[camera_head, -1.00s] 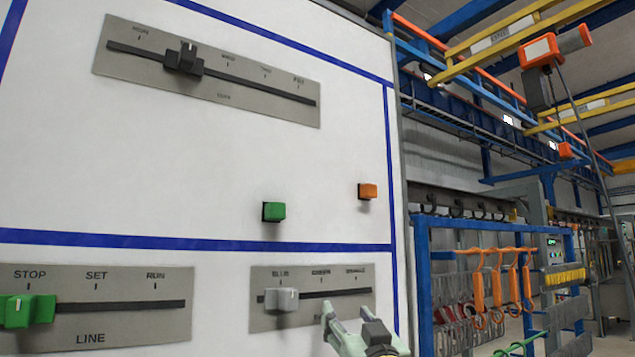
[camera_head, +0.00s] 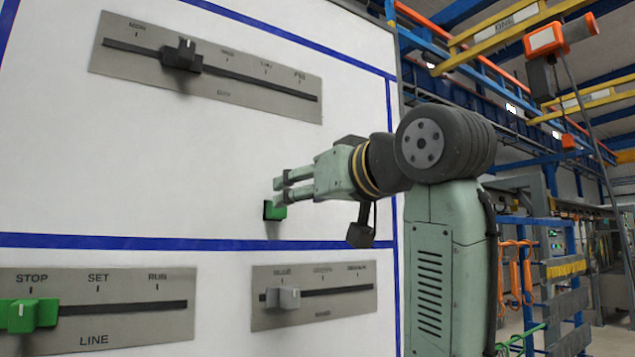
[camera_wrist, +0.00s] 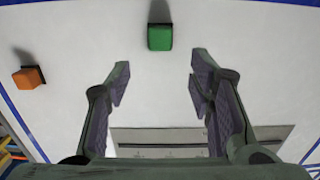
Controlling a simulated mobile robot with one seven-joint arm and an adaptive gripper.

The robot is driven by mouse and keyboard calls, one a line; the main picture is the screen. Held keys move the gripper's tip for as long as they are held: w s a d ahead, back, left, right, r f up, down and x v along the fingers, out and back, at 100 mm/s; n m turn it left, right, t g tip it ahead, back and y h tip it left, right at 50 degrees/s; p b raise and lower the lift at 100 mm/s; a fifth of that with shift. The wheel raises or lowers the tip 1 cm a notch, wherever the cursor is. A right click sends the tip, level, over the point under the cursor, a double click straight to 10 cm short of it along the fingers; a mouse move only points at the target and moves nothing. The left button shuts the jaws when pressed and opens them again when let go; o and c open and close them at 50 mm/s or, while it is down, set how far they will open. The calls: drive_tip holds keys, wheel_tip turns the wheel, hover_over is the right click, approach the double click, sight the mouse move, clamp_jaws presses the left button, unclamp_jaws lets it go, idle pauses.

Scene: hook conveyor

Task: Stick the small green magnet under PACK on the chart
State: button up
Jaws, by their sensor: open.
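The small green magnet (camera_head: 279,213) is on the white chart board (camera_head: 190,170), above a blue line. My gripper (camera_head: 280,193) is open and empty, its fingers reaching to the board beside the magnet and partly covering it. In the wrist view the green magnet (camera_wrist: 160,38) lies ahead of the gap between the open fingertips (camera_wrist: 160,75), apart from both. The word PACK is not readable in these views.
An orange magnet (camera_wrist: 29,77) is on the board to the left in the wrist view; my arm hides it in the head view. A slider plate (camera_head: 205,75) is above, with LINE (camera_head: 95,315) and another slider plate (camera_head: 340,302) below. Blue racks stand right.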

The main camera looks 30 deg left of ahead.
drive_tip(key=p+x, duration=0.2)
drive_tip(key=x, duration=0.5)
drive_tip(key=shift+a, duration=0.1)
drive_tip(key=shift+c, duration=0.2)
drive_tip(key=c, duration=1.1)
idle(0.3)
drive_tip(key=shift+b+v, duration=0.75)
drive_tip(key=shift+v, duration=2.8)
drive_tip(key=shift+f, duration=0.15)
